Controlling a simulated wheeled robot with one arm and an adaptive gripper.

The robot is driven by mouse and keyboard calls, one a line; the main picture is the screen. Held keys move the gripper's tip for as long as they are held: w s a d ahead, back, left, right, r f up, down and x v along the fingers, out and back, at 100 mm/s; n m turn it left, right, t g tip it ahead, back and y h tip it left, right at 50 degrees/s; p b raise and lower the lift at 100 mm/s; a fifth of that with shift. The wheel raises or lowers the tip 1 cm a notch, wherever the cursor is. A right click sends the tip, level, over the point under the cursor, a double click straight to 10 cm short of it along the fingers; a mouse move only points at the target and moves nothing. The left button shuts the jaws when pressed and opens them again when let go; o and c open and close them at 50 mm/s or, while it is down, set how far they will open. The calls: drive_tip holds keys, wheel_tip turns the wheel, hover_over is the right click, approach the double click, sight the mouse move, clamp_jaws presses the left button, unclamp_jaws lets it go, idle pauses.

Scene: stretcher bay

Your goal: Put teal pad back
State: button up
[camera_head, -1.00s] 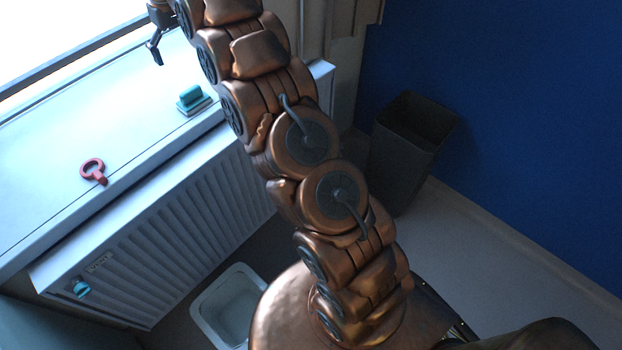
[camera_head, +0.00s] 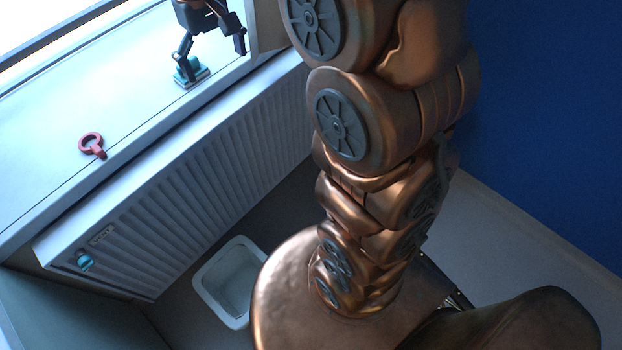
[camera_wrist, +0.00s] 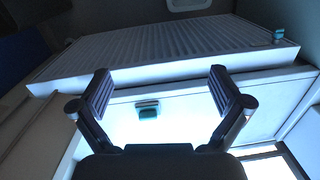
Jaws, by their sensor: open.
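The teal pad (camera_head: 182,76) is a small block on the white window sill, with a pale flat piece beside or under it. It also shows in the wrist view (camera_wrist: 148,112), between my two fingers and farther away than them. My gripper (camera_head: 211,48) is open and empty. In the head view it hangs by the pad, with one finger overlapping it in the picture. In the wrist view the fingers (camera_wrist: 163,88) are wide apart, with the pad left of their middle. Contact with the pad cannot be told.
A red ring-shaped item with a stub (camera_head: 92,145) lies on the sill to the left. A ribbed radiator (camera_head: 215,165) with a teal knob (camera_head: 85,262) stands below the sill. A white bin (camera_head: 229,283) is on the floor. The sill between the red item and pad is clear.

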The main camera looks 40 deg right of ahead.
drive_tip(key=s+f, duration=0.4)
drive_tip(key=s, duration=0.9)
drive_tip(key=s+d+f+m+g, duration=0.1)
drive_tip(key=s+f, duration=0.2)
drive_tip(key=s, duration=1.1)
drive_tip(key=shift+f+h, duration=0.3)
drive_tip(key=shift+f, duration=0.1)
